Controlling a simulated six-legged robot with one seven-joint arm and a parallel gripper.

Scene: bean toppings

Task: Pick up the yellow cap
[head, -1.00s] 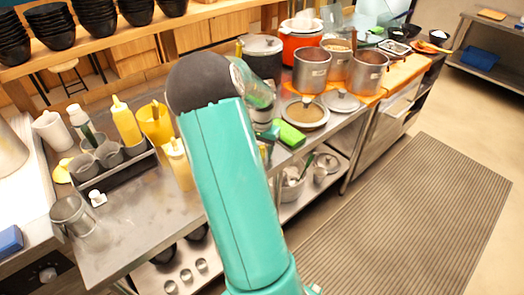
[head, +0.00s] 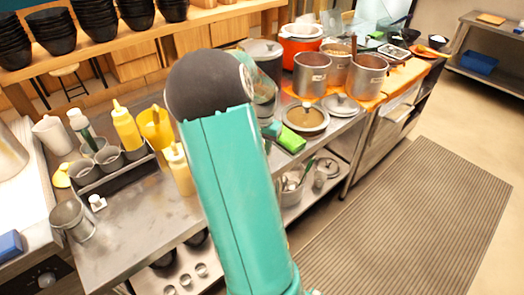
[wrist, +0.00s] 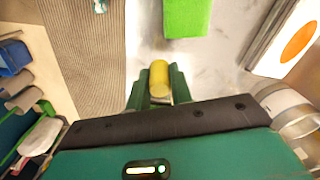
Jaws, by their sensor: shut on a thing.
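In the wrist view, the yellow cap (wrist: 159,78) is a small rounded yellow piece between the two green fingers of my gripper (wrist: 158,88). The fingers are shut on it from both sides. In the head view, my teal arm runs up the middle, and my gripper is mostly hidden behind it. A bit of teal shows beside a bright green block (head: 291,138) on the counter. I cannot make out the held cap in the head view. The green block also lies ahead of the fingers in the wrist view (wrist: 188,18).
Squeeze bottles (head: 126,128) and a grey caddy (head: 90,178) stand at left. A metal cup (head: 72,220) is at front left. The front counter surface (head: 140,225) is mostly clear.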

